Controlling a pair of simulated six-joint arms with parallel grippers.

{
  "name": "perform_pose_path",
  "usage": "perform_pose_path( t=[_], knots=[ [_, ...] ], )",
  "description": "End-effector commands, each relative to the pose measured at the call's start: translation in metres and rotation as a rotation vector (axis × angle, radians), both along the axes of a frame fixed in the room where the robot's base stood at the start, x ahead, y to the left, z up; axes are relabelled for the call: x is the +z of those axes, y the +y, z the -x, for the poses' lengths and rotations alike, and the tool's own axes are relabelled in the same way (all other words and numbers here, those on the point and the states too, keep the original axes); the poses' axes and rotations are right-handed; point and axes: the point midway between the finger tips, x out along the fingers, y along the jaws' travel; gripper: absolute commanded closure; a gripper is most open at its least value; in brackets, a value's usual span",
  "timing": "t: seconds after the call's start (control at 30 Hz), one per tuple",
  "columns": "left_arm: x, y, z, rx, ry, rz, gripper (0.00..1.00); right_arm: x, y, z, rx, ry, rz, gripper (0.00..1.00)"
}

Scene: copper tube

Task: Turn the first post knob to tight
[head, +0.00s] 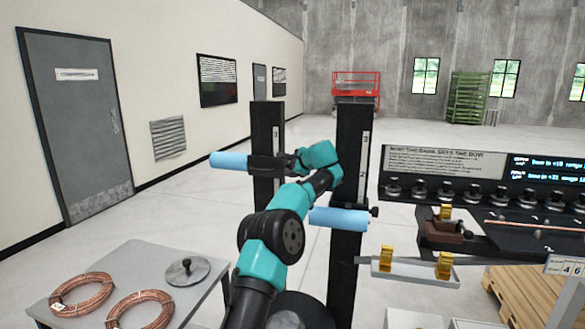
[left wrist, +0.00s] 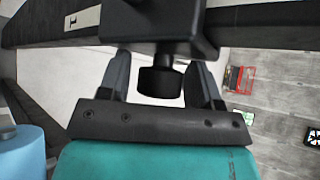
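The first post (head: 265,140) is a tall black upright left of a second one, with a pale blue roller (head: 228,160) on its dark clamp (head: 268,168). My left gripper (head: 289,165) reaches the right side of this clamp. In the left wrist view, the black post knob (left wrist: 160,83) sits between the two dark fingers of my left gripper (left wrist: 162,66). A finger is on each side of the knob, with narrow gaps showing, so the gripper looks open around it. The fingertips are partly hidden by the clamp. My right gripper is not in view.
The second black post (head: 351,140) stands right beside my left arm, with its own blue roller (head: 340,218) and small knob (head: 374,211). A grey table (head: 90,265) with copper coils is at front left. A dark bench (head: 480,240) with a tube is at right.

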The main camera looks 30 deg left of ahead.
Motion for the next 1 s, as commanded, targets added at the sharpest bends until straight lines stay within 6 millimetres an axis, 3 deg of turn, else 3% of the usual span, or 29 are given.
perform_pose_path(
  t=[0.53, 1.0],
  knots=[
    [0.0004, 0.0004, 0.0002, -0.001, -0.023, -0.009, 0.33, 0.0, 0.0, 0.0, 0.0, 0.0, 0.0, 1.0],
    [0.0003, 0.0011, 0.0007, -0.001, -0.21, -0.071, 0.33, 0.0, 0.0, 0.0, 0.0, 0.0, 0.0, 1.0]
  ],
)
